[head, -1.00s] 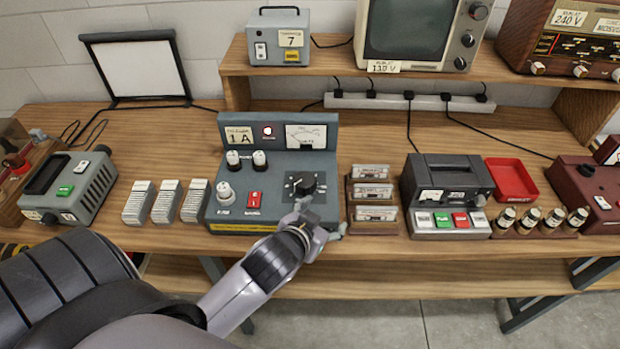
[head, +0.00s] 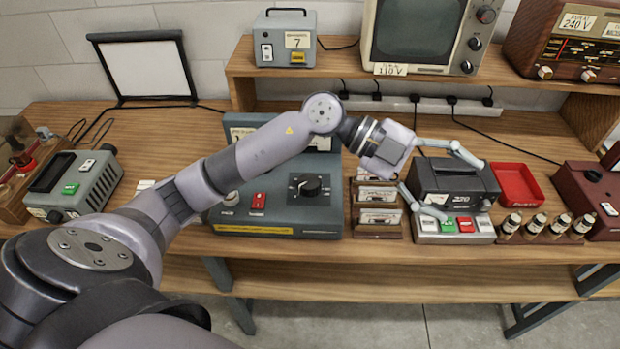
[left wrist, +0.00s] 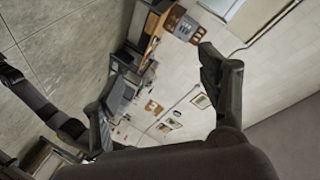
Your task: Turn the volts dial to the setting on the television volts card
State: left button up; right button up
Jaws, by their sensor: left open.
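The dial (head: 310,186) is a black knob on a dark plate on the front of the grey bench supply (head: 295,222). I cannot read where it points or its scale. The television (head: 414,35) stands on the raised shelf, and its card (head: 391,69) at the lower left reads 110 V. My left gripper (head: 464,189) is open and empty, to the right of the dial and apart from it, over the black-topped recorder (head: 455,181). My left arm crosses above the supply and hides its meter and upper knobs. The left wrist view shows my spread fingers and nothing between them. My right gripper is out of view.
A cassette rack (head: 378,219) stands between the supply and the recorder. A red tray (head: 517,185) and small bottles (head: 535,226) are further right. A radio (head: 570,45) with a 240 V card and a grey box (head: 284,42) marked 7 share the shelf.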

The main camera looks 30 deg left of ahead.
pick_arm(q)
jog(key=w+a+f+n+y, duration=0.1)
jog(key=w+a+f+y, duration=0.1)
jog(key=a+f+y, duration=0.5)
jog(key=n+g+y, duration=0.1)
jog(key=n+y, duration=0.6)
jog(key=y, duration=0.1)
send_near(310, 181)
jog(key=f+p, duration=0.1)
jog(key=f, duration=0.3)
jog(key=f+p, duration=0.1)
jog(key=f, duration=0.4)
jog(key=shift+w+a+f+p, duration=0.1)
jog(key=shift+w+a+p, duration=0.05)
jog(key=shift+w+p, duration=0.15)
jog(key=shift+c, duration=0.3)
jog(key=shift+m, duration=0.3)
jog(key=c, duration=1.1)
